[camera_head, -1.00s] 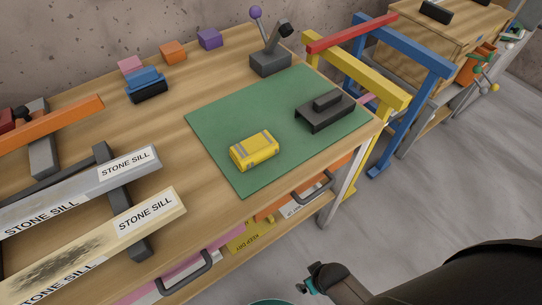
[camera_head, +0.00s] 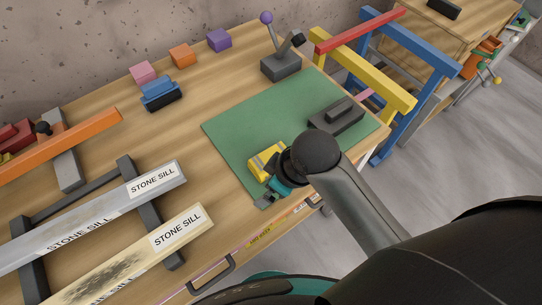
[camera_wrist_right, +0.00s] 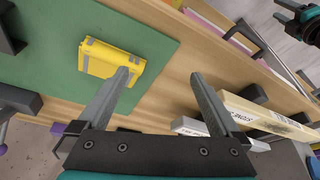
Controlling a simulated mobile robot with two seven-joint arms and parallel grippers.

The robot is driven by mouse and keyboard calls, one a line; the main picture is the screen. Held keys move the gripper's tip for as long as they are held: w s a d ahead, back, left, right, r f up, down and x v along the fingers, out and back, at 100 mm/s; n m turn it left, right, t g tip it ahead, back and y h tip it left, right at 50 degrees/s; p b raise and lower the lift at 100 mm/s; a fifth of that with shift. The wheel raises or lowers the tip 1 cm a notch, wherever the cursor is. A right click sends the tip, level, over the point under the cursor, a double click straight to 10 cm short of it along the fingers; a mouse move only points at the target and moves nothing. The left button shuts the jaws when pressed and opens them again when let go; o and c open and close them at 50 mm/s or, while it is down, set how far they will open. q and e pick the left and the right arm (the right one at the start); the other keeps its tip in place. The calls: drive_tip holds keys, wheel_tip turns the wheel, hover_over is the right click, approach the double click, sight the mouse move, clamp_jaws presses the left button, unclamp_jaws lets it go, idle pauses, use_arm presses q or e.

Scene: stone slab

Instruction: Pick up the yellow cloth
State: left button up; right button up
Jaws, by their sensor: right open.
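The yellow cloth (camera_head: 262,160) is a folded block with grey bands, lying on the green mat (camera_head: 228,130). My right gripper (camera_head: 266,200) is over the mat's front edge, just in front of the cloth, and partly covers it in the head view. In the right wrist view the cloth (camera_wrist_right: 108,60) lies to the left, and the open, empty right gripper (camera_wrist_right: 160,80) has its left finger overlapping the cloth's edge in the picture. The cloth is not between the fingers. A dark and teal part of mine, likely my left gripper (camera_wrist_right: 300,20), shows at the top right corner; its jaws are unclear.
A dark grey block-shaped tool (camera_head: 338,115) sits on the mat behind my right wrist. Stone sills (camera_head: 100,215) on dark supports lie to the left. A lever stand (camera_head: 280,65) and coloured blocks (camera_head: 182,55) are at the back. Drawers with handles (camera_head: 212,274) line the front.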

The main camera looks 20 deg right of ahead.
drive_tip(key=w+d+r+n+g+h, duration=0.3)
drive_tip(key=w+r+n, duration=0.65)
drive_tip(key=n, duration=0.35)
drive_tip(key=f, duration=0.3)
drive_tip(key=f+b, duration=0.1)
drive_tip(key=f, duration=0.6)
drive_tip(key=shift+w+a+f, duration=0.2)
drive_tip(key=shift+w+f, duration=0.05)
drive_tip(key=shift+w, duration=0.05)
drive_tip(key=f, duration=0.1)
drive_tip(key=f+b, duration=0.1)
drive_tip(key=f, duration=0.3)
drive_tip(key=shift+d+f, duration=0.1)
drive_tip(key=shift+d, duration=0.15)
drive_tip(key=c, duration=1.2)
drive_tip(key=shift+r, duration=0.2)
wheel_tip(320, 180, up, 20)
drive_tip(key=p, duration=0.3)
drive_tip(key=shift+f, duration=0.1)
